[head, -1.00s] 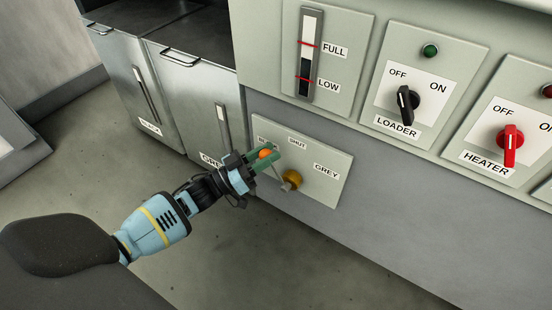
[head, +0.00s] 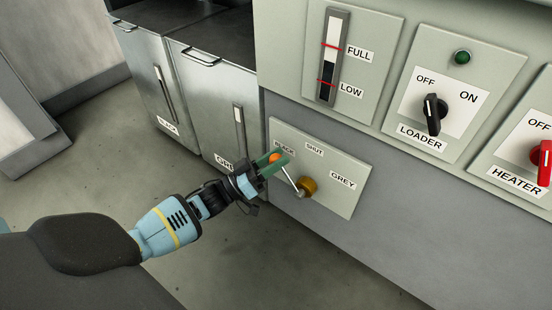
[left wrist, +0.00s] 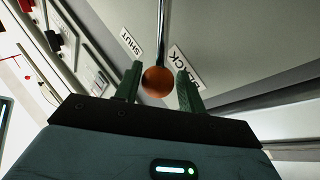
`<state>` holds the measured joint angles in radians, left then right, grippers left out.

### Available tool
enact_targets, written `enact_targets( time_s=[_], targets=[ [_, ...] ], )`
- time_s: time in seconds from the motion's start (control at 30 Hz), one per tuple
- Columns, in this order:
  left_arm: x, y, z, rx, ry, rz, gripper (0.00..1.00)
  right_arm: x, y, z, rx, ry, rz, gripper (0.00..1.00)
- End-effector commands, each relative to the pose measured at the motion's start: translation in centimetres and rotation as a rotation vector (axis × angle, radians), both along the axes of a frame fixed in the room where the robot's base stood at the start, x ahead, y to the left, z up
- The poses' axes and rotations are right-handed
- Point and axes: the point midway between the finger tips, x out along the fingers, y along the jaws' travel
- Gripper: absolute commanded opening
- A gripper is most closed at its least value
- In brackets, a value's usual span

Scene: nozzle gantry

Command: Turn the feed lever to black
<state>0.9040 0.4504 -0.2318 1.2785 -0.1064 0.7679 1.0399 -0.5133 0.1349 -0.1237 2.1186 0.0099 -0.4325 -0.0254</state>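The feed lever is a thin metal rod on a brass-coloured hub (head: 307,187), with an orange ball knob (head: 275,158) at its end. It slants up and left from the hub, with the knob beside the BLACK label (head: 284,148). The label plate (head: 345,200) also reads SHUT and GREY. My left gripper (head: 271,162) has its green fingers on either side of the knob, seemingly touching it. In the left wrist view the knob (left wrist: 158,82) sits between the fingertips, the rod running upward between the SHUT and BLACK labels. My right gripper is not in view.
Two metal bins, marked BLACK (head: 145,90) and GREY (head: 200,105), stand to the left of the plate. Above and right are a level gauge (head: 333,55), the black loader switch (head: 434,114) and the red heater switch (head: 544,162). The floor below is clear.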

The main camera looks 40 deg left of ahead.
Motion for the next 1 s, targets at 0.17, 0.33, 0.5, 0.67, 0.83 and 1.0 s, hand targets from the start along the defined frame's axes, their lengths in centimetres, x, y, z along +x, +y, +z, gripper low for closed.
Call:
enact_targets(
  time_s=[0.17,0.33,0.5,0.67,0.83,1.0],
  targets=[
    [0.0,0.0,0.1,0.002,-0.002,-0.001,0.4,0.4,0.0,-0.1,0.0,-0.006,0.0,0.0],
    [-0.4,0.2,-0.1,0.003,-0.001,0.0,0.4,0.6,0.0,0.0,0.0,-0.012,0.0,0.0],
    [-2.4,1.3,-0.9,0.004,0.001,0.001,0.4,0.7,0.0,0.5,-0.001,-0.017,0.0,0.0],
    [-4.5,2.4,-1.9,0.003,0.001,0.001,0.4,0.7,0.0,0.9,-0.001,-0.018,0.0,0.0],
    [-5.9,3.2,-2.6,0.002,0.0,0.0,0.4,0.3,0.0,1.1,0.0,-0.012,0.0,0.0],
    [-6.4,3.5,-2.8,0.001,-0.002,0.001,0.4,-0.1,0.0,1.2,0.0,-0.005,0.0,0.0]
  ],
)
